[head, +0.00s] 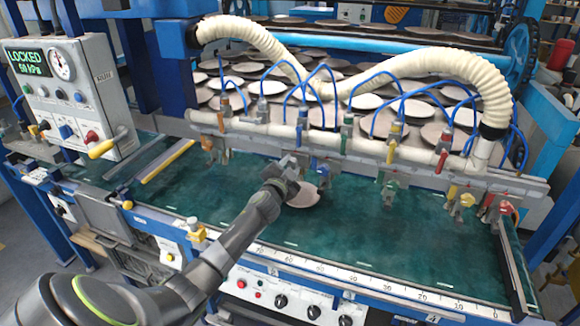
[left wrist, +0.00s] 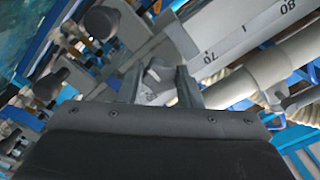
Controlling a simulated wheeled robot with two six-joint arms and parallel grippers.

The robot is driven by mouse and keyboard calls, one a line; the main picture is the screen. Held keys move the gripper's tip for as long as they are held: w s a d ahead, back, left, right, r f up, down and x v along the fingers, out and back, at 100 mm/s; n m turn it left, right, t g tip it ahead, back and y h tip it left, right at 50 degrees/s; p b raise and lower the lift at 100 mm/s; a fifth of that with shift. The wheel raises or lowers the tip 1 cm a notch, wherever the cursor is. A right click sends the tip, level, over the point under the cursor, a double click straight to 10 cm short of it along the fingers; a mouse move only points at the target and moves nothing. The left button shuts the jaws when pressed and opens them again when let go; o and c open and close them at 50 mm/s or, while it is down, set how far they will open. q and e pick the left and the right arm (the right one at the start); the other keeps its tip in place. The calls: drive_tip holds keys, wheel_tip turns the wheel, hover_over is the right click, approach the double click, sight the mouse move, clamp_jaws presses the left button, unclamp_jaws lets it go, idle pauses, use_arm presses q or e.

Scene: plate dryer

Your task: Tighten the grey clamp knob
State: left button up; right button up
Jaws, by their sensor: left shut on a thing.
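My left gripper (head: 288,166) reaches up from the lower left of the head view to the front rail, between the colored clamps. In the left wrist view its two dark fingers (left wrist: 160,88) are shut on a small grey piece, which appears to be the grey clamp knob (left wrist: 156,73). The fingers and wrist hide most of the knob in the head view. How far the knob is turned cannot be told. My right gripper is in neither view.
A pale plate (head: 304,197) lies on the green bed (head: 370,245) just below my gripper. Other clamps, such as a green one (head: 389,192) and a yellow one (head: 455,196), hang along the grey rail (head: 425,180). A control box (head: 70,95) reading LOCKED stands at left. Cream hoses (head: 440,68) arch above.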

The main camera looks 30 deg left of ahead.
use_arm(q)
drive_tip(key=m, duration=0.4)
drive_tip(key=shift+m+p, duration=0.3)
drive_tip(key=shift+m, duration=0.1)
drive_tip(key=m+p, duration=0.1)
drive_tip(key=m, duration=0.8)
drive_tip(key=shift+p, duration=0.4)
drive_tip(key=shift+f+m+p, duration=0.1)
drive_tip(key=shift+m+p, duration=0.25)
drive_tip(key=shift+m, duration=1.75)
drive_tip(key=o, duration=1)
drive_tip(key=shift+c, duration=0.2)
